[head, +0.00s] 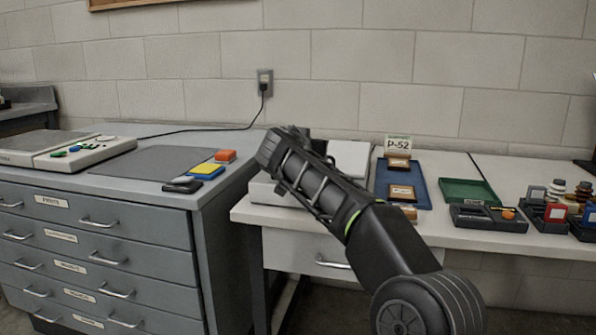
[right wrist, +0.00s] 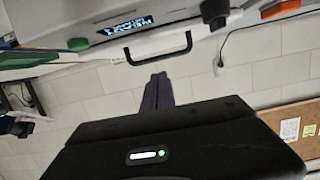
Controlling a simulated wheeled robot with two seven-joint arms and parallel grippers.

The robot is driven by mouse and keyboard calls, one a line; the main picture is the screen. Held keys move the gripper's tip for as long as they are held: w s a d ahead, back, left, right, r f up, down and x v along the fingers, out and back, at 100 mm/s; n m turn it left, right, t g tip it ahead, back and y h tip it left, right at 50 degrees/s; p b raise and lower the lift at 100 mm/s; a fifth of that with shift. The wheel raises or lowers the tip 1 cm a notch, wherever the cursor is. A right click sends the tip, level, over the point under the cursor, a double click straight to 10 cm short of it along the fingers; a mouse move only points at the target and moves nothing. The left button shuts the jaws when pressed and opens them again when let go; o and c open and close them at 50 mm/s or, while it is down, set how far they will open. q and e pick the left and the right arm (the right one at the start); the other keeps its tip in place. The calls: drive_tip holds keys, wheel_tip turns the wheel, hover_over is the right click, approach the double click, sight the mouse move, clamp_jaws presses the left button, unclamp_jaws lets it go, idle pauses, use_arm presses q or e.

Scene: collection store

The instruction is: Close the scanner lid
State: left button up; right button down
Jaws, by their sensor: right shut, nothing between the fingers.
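The scanner is a pale box (head: 262,191) on the white table in the head view, mostly hidden behind my right arm. A pale panel (head: 350,158) shows just right of the arm; I cannot tell how far the lid is raised. In the right wrist view, which is upside down, a pale body with a lit display (right wrist: 127,27) and a dark handle (right wrist: 160,50) show close to the fingers. My right gripper (head: 268,150) is shut and empty, in front of the scanner; its fingers (right wrist: 158,88) appear apart from the handle. My left gripper is not in view.
A blue tray (head: 422,190) with framed pieces and a P-52 sign (head: 398,145) stands right of the scanner, then a green tray (head: 468,192) and dark holders (head: 488,219). Left is a grey drawer cabinet (head: 100,245) with yellow (head: 206,170) and orange (head: 225,156) blocks.

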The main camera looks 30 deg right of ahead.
drive_tip(key=s+a+f+b, duration=0.1)
drive_tip(key=s+a+f, duration=0.3)
drive_tip(key=s, duration=0.1)
drive_tip(key=shift+s+f, duration=0.2)
drive_tip(key=shift+a, duration=0.1)
